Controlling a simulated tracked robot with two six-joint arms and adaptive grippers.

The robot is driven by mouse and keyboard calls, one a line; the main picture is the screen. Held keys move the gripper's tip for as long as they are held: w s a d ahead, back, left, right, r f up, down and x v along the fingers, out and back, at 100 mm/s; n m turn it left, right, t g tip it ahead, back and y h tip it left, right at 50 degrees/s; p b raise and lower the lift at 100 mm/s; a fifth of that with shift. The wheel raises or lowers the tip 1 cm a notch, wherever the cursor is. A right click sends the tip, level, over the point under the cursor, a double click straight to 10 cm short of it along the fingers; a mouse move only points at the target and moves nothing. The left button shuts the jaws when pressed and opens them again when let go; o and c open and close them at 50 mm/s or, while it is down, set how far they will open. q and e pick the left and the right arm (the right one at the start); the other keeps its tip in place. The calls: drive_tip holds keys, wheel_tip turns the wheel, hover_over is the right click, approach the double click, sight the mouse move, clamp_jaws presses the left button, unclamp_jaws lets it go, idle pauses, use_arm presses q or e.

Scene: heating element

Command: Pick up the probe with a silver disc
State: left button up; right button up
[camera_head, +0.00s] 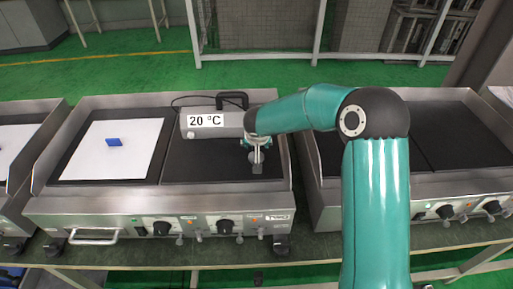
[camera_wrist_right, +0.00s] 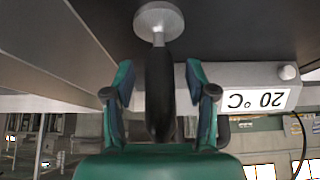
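The probe has a silver disc (camera_wrist_right: 158,18) on a short stem and a thick black handle (camera_wrist_right: 160,95). In the right wrist view the handle stands between the two fingers of my right gripper (camera_wrist_right: 160,92), with a visible gap on each side. The gripper is open around the handle. In the head view my right gripper (camera_head: 257,150) is over the right part of the middle griddle, and it and my arm hide most of the probe. My left gripper is not in view.
A grey box reading 20 °C (camera_head: 210,123) stands close to the left of my right gripper. A blue block (camera_head: 114,142) lies on a white sheet (camera_head: 85,160) on the griddle's left half. Raised metal walls (camera_head: 295,195) edge the middle griddle (camera_head: 210,172).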

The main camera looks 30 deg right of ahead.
clamp_jaws()
drive_tip(key=shift+r, duration=0.1)
